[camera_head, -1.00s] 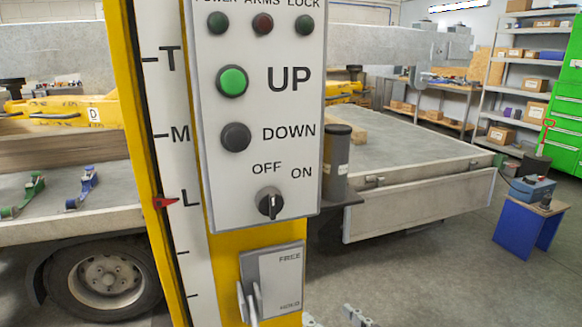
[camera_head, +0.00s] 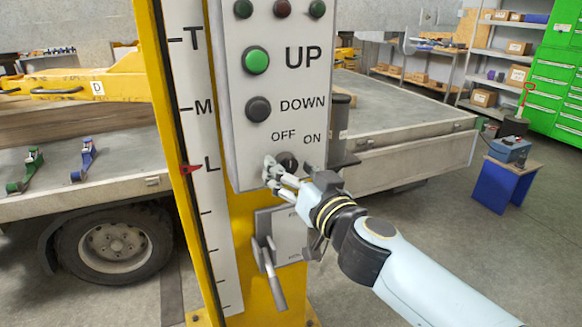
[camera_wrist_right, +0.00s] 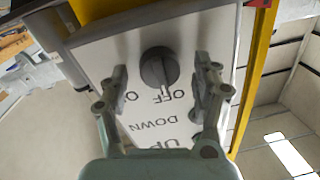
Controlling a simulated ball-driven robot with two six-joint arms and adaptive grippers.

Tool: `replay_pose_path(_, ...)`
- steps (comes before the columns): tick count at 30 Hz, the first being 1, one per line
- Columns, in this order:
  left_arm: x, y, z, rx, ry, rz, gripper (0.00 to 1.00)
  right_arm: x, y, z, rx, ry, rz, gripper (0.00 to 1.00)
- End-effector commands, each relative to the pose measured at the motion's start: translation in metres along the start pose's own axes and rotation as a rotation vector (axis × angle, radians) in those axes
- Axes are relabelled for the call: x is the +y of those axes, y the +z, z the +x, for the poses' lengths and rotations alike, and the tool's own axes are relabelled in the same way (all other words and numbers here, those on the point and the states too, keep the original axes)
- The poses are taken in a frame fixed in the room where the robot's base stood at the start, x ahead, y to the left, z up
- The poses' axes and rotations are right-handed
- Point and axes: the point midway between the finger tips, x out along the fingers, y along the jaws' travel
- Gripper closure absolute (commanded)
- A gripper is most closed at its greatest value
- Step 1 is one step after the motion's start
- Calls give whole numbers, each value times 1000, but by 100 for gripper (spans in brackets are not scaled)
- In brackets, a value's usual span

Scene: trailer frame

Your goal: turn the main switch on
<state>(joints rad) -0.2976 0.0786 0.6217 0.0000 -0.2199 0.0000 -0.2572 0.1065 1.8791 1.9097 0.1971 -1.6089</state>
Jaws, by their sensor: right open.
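The main switch is a dark round knob (camera_head: 287,162) low on the grey control panel (camera_head: 240,120), under the OFF and ON labels. In the right wrist view the knob (camera_wrist_right: 158,68) shows upside down, its ridge pointing toward the OFF label. My right gripper (camera_head: 270,174) is at the panel's lower part, partly covering the knob in the head view. In the wrist view its open fingers (camera_wrist_right: 160,82) stand on either side of the knob, with a gap on each side. Whether the fingertips touch the panel is unclear. My left gripper is not in view.
Above the knob are a black DOWN button (camera_head: 258,108) and a green UP button (camera_head: 256,61). Below is a FREE/HOLD plate with a grey lever (camera_head: 268,270), close under my right gripper. The yellow post (camera_head: 170,120) stands left of the panel.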

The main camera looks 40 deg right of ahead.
Motion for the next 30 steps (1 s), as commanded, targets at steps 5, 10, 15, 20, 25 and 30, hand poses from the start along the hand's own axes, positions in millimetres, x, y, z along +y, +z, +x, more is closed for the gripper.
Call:
replay_pose_path(5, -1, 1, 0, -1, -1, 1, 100, 0, 0, 6, 0, 0, 0, 34)
replay_pose_path(10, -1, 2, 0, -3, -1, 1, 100, 0, 0, 5, 0, 0, 0, 34)
replay_pose_path(15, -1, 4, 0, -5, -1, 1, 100, 0, 0, 5, 0, 0, 0, 57)
replay_pose_path(20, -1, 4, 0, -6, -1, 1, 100, 0, 0, 5, 0, 0, 0, 78)
replay_pose_path(25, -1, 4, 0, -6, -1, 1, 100, 0, 0, 5, 0, 0, 0, 90)
replay_pose_path(30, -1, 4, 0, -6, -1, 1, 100, 0, 0, 5, 1, -1, 21, 90)
